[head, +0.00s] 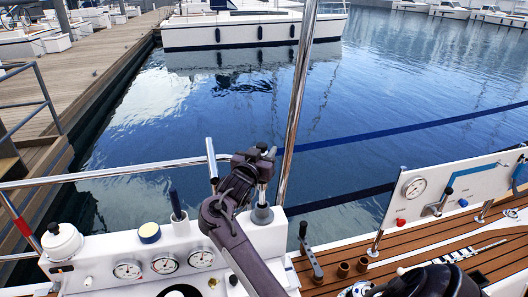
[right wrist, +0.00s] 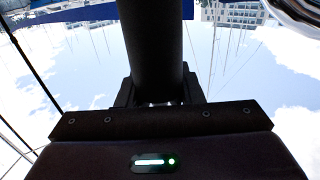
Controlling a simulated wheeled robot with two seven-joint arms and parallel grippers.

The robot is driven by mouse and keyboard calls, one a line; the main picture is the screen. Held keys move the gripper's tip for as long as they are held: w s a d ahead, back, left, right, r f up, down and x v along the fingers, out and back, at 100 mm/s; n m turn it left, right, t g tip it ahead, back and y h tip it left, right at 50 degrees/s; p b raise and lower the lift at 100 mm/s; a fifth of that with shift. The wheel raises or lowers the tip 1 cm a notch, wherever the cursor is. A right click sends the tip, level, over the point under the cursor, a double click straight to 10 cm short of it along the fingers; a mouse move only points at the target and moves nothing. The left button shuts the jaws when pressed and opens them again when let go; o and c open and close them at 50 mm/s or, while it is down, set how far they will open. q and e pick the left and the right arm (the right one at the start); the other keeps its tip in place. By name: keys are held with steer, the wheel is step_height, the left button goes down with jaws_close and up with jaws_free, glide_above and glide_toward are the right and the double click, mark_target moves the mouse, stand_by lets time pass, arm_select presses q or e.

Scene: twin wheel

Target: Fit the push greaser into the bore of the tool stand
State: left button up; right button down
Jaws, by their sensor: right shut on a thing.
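My right gripper (head: 265,157) is above the white console, at the middle of the head view. It is shut on a dark, thick cylinder, which I take to be the push greaser (right wrist: 152,45); the right wrist view shows it between the jaws. In the head view a bright metal shaft (head: 262,193) shows below the jaws. Its lower end meets a grey flared collar (head: 262,214) on the console, which looks like the tool stand. I cannot tell whether the shaft is in the bore or only in front of it. My left gripper is out of view.
The white console (head: 110,262) carries several round gauges, a white-capped pot (head: 62,240), a yellow-topped tin (head: 149,232) and an upright dark handle (head: 176,205). A steel rail (head: 110,174) and a slanted metal pole (head: 297,100) stand close to the gripper. A gauge panel (head: 450,190) is at right.

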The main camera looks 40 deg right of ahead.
steer(key=shift+r+p, duration=0.1)
steer(key=shift+p, duration=0.25)
stand_by(0.6)
steer(key=shift+f+b, duration=1.9)
steer(key=shift+f, duration=1.15)
steer(key=c, duration=0.9)
jaws_free()
steer(key=shift+s+a, duration=0.1)
steer(key=shift+s+a+f, duration=0.1)
steer(key=shift+a+f, duration=0.05)
steer(key=shift+a, duration=0.2)
steer(key=b+v, duration=0.2)
steer(key=v, duration=0.5)
